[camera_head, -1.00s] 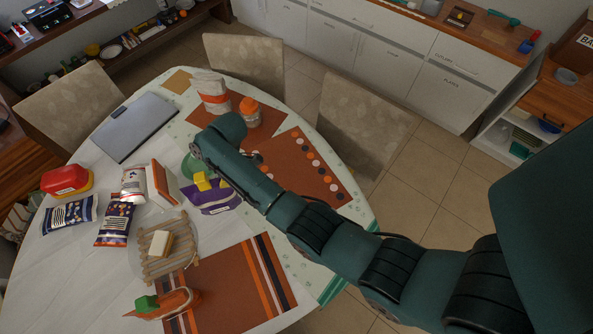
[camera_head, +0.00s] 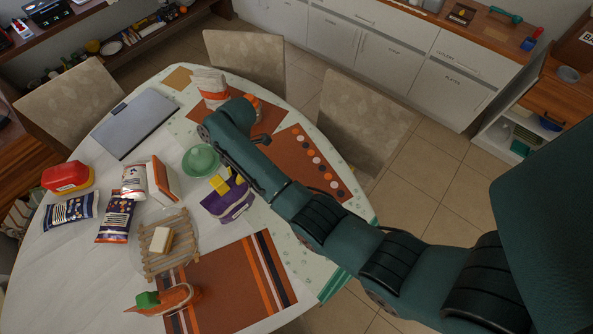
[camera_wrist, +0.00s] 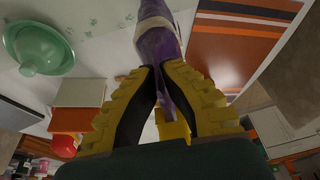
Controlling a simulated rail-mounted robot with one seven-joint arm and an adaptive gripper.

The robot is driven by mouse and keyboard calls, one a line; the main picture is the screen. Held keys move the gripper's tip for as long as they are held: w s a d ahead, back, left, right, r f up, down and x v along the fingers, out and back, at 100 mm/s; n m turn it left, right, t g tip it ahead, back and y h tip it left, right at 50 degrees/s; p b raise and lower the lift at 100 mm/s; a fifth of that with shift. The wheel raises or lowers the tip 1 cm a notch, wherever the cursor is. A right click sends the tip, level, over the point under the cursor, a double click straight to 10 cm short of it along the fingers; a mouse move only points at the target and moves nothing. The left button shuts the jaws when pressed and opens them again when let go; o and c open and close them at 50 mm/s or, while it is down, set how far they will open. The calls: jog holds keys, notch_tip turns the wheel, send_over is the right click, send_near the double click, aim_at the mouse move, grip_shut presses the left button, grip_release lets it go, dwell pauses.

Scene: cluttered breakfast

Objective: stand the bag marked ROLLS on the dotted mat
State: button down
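A purple bag with a pale band and a white label (camera_head: 235,207) is at the middle of the table, just left of the dotted mat. It also shows in the wrist view (camera_wrist: 157,38), between my fingers. Its label is too small to read. My gripper (camera_head: 222,184) has yellow fingers, also in the wrist view (camera_wrist: 160,75), and they appear closed on the bag's near end. Whether the bag touches the table is unclear. The brown dotted mat (camera_head: 290,158), with orange, white and black dots, lies right of it, partly hidden by my arm.
Two other bags (camera_head: 70,211) (camera_head: 117,219) and a white one (camera_head: 134,181) lie left. A white bag (camera_head: 209,88) and an orange-lidded jar (camera_head: 253,103) stand behind. A striped mat (camera_head: 235,285) is in front.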

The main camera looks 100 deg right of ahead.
jog(key=s+d+r+m, duration=0.15)
jog(key=s+d, duration=0.25)
jog(key=s, duration=0.9)
jog(key=s+d+r+m, duration=0.1)
jog(key=s+d+r, duration=0.2)
jog(key=s, duration=1.1)
notch_tip(320, 180, down, 10)
jog(key=b, duration=0.2)
jog(key=shift+t+h, duration=0.3)
jog(key=shift+h, duration=0.1)
jog(key=shift+f, duration=0.2)
jog(key=c, duration=1.6)
grip_release()
jog(key=o, duration=0.4)
jog(key=shift+c, duration=0.2)
